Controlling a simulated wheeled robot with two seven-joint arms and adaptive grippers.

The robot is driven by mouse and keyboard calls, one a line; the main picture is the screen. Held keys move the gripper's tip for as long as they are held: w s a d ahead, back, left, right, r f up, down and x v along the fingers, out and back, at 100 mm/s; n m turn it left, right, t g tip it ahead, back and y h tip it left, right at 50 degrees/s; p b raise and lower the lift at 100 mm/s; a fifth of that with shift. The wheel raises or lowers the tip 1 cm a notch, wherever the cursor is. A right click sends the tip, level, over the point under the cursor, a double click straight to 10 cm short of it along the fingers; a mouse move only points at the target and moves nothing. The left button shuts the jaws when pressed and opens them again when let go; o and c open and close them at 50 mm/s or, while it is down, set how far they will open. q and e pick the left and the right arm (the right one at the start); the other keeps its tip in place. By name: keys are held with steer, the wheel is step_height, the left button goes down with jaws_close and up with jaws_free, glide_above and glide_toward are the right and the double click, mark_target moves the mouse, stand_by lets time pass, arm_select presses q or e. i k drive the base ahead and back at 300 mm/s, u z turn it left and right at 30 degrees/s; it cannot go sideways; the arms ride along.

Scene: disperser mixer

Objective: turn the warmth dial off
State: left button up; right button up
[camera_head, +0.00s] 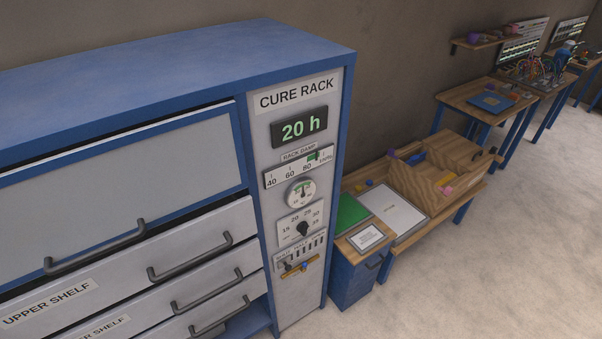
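The cure rack (200,55) is a blue cabinet with a grey control panel on its right side. A black dial (302,229) sits low on that panel, on a white plate numbered 15, 20, 25, 30 and 35. It appears to be the warmth dial; small print at the lower left of its plate is too small to read, and I cannot tell exactly where its pointer stands. Neither of my grippers is in view.
A slider strip (300,252) is below. Handled drawers (170,240) are left. A workbench (400,205) stands right; the floor (500,260) beyond is clear.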

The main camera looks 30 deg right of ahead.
mark_target(303, 227)
steer(key=z, duration=1.1)
steer(key=i, duration=0.35)
steer(key=u, duration=0.05)
